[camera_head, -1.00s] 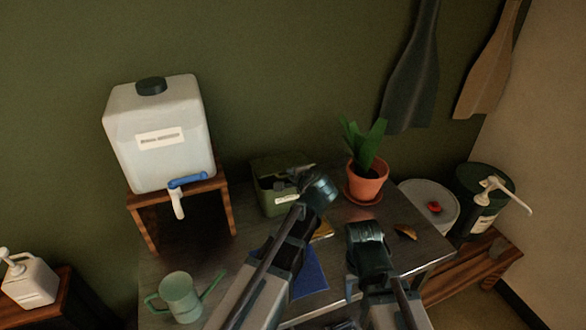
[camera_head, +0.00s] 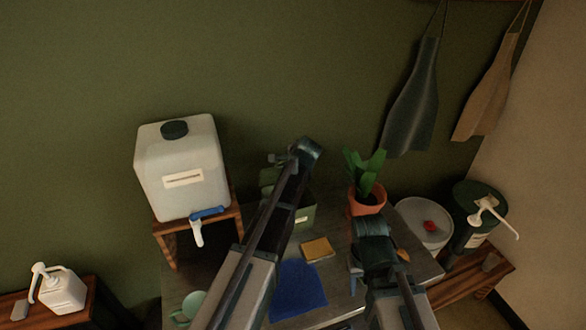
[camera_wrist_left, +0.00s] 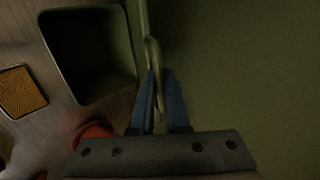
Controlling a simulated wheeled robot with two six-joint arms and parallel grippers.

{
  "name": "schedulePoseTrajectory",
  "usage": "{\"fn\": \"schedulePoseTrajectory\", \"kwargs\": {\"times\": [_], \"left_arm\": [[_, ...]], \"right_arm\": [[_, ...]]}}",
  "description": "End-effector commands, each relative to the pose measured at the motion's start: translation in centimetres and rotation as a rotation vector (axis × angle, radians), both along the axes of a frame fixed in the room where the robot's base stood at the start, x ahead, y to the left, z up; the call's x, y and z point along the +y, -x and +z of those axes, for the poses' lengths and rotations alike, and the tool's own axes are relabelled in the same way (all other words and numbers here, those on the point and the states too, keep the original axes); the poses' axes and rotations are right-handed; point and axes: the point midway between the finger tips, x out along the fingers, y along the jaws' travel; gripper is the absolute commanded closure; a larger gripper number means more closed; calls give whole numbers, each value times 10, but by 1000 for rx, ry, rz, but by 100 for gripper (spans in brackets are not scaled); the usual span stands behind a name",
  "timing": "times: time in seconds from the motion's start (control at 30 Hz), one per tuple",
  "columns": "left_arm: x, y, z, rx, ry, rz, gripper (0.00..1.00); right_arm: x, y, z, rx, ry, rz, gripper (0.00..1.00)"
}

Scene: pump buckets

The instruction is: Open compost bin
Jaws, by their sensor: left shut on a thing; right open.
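The green compost bin (camera_head: 302,216) stands on the dark table, partly hidden behind my left arm. In the left wrist view its opening (camera_wrist_left: 92,55) is uncovered and the inside is dark. My left gripper (camera_head: 284,160) is above the back of the bin. In the left wrist view my left gripper (camera_wrist_left: 158,98) is shut on the thin curved lid handle (camera_wrist_left: 153,60). The lid (camera_head: 268,178) is raised, and my arm hides much of it. My right gripper (camera_head: 356,270) is open and empty over the table's right part, in front of the plant.
A potted plant (camera_head: 366,200) stands right of the bin. A yellow sponge (camera_head: 317,249) and blue cloth (camera_head: 298,290) lie in front. A white water container (camera_head: 182,165) sits on a wooden stand at left.

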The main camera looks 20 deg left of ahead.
Motion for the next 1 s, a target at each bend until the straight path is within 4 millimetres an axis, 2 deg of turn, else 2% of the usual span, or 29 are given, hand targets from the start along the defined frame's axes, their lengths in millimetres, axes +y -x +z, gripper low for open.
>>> {"fn": "schedulePoseTrajectory", "kwargs": {"times": [0.03, 0.1, 0.33, 0.5, 0.7, 1.0], "left_arm": [[6, -11, 9, 0, 1, 2, 100], [13, -22, 14, -1, 0, 4, 100], [35, -54, 24, 7, 7, 4, 100], [49, -75, 28, 87, 59, 7, 100], [59, -88, 25, 171, 115, 6, 100], [65, -96, 22, 226, 155, 3, 100]], "right_arm": [[0, 0, 9, 0, 0, 1, 50], [0, 0, 13, 1, 0, 1, 50], [0, 0, 25, 1, 0, -3, 50], [0, 0, 44, 0, -1, -13, 50], [0, 1, 54, 0, -1, -23, 50], [1, 1, 59, 0, -1, -28, 50]]}}
